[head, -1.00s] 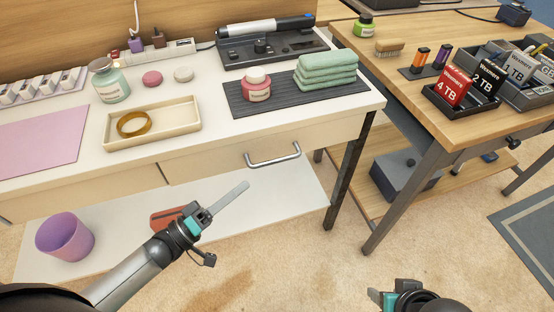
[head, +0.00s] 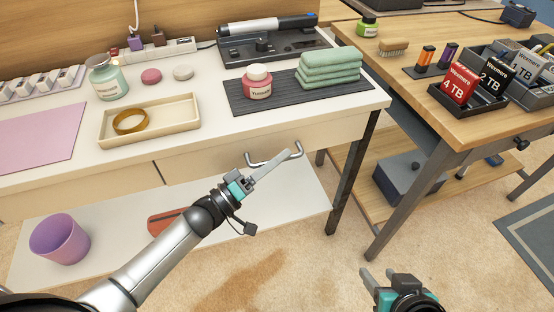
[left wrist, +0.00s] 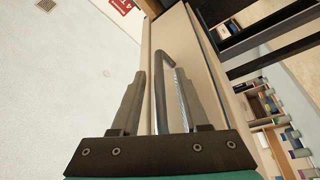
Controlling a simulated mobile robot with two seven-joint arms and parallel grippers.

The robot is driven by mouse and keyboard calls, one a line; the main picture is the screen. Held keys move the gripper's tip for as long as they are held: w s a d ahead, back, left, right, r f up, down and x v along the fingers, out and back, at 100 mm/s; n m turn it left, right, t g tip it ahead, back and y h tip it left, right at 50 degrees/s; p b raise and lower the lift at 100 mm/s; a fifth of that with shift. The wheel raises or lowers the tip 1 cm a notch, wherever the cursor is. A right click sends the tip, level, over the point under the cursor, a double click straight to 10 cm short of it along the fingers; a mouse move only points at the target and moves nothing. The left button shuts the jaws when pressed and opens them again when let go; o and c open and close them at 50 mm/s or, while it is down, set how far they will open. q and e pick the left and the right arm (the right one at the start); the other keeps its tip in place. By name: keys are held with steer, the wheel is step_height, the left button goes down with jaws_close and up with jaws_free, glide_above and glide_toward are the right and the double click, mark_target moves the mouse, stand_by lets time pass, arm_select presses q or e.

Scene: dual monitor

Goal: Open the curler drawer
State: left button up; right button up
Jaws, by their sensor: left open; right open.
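The drawer (head: 325,142) with a silver bar handle (head: 296,150) is in the front of the white table, below the curler (head: 275,25) in its dark stand. The drawer looks shut. My left gripper (head: 272,163) is open at the handle, its finger overlapping the bar in the head view. In the left wrist view the handle (left wrist: 164,75) shows between my two spread fingers (left wrist: 158,85), and I cannot tell whether they touch it. My right gripper (head: 376,284) is open and empty, low at the right above the floor.
A lower shelf (head: 110,235) holds a purple bin (head: 60,238) and a reddish item. A dark table leg (head: 352,175) stands right of the drawer. A wooden desk (head: 440,120) is further right. Carpet in front is free.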

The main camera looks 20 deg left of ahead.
arm_select(q)
jaws_close()
stand_by(0.3)
stand_by(1.1)
